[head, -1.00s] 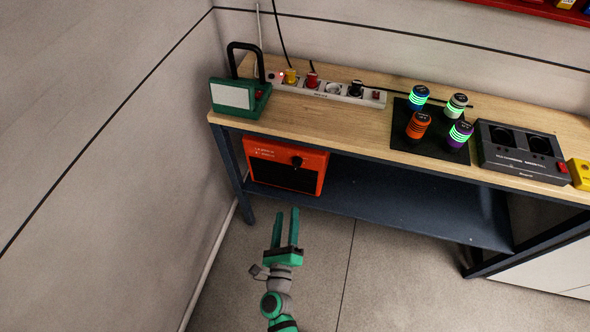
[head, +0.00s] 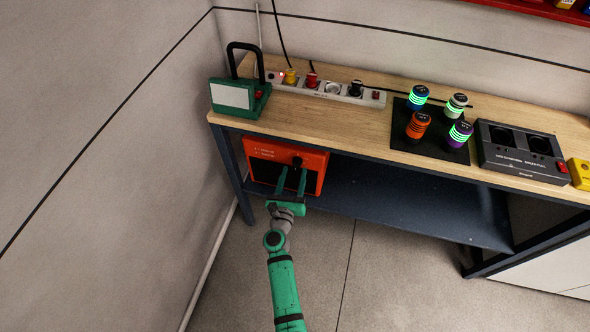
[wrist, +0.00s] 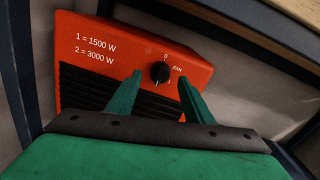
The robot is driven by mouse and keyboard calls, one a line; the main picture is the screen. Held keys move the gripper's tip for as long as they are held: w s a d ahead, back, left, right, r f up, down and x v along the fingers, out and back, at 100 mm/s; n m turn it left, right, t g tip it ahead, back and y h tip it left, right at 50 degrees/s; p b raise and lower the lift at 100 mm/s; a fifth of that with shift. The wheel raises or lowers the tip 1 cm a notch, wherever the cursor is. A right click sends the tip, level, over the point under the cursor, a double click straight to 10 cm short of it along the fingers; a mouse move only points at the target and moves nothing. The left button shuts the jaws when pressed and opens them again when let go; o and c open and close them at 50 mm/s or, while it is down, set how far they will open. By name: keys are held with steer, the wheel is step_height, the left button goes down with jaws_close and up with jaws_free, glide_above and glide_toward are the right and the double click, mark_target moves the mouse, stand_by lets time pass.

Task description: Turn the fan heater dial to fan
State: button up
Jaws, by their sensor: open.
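The orange fan heater (head: 316,160) sits on the dark lower shelf at the left end of the bench, with a black grille. Its round black dial (head: 297,161) is on the upper part of the front. In the wrist view the heater (wrist: 90,32) shows "1 = 1500 W" and "2 = 3000 W". The dial (wrist: 160,72) has marks 0, FAN and 1 around it; its pointer direction is too small to tell surely. My gripper (head: 292,172) is open in front of the heater. In the wrist view its green fingertips (wrist: 160,76) stand left and right of the dial, apart from it.
The bench top (head: 360,125) overhangs the heater, and a bench leg (head: 230,170) stands to its left. The lower shelf (head: 410,205) is clear to the right. A work lamp (head: 240,97), power strip (head: 325,90) and several lit cylinders are on top.

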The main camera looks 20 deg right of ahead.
steer(key=shift+x, duration=1.2)
steer(key=shift+c, duration=0.6)
steer(key=c, duration=0.9)
